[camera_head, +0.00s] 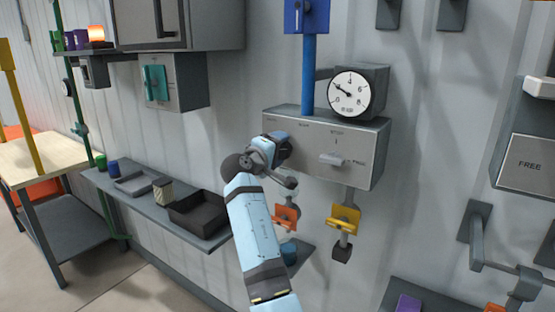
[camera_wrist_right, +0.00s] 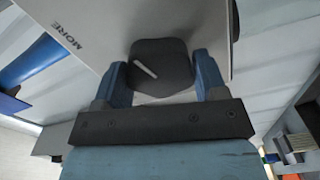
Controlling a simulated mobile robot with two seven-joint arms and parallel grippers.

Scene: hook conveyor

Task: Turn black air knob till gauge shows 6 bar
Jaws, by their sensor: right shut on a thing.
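The air gauge (camera_head: 357,101) has a white round dial and stands on top of the grey panel box (camera_head: 366,172) in the head view. Its black needle points to the upper left, near the 2 mark. My right gripper (camera_head: 284,148) is at the left part of the box front and hides the knob in the head view. In the right wrist view, the black knob (camera_wrist_right: 168,75) with a white pointer line sits between the two blue fingers of my right gripper (camera_wrist_right: 160,72), which is shut on it. The word MORE is printed beside it. My left gripper is not in view.
A light lever (camera_head: 332,159) sticks out to the right on the same box. A blue pipe (camera_head: 309,75) rises behind it. Orange (camera_head: 286,217) and yellow (camera_head: 343,219) fittings hang below. A shelf (camera_head: 101,180) with trays is at left.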

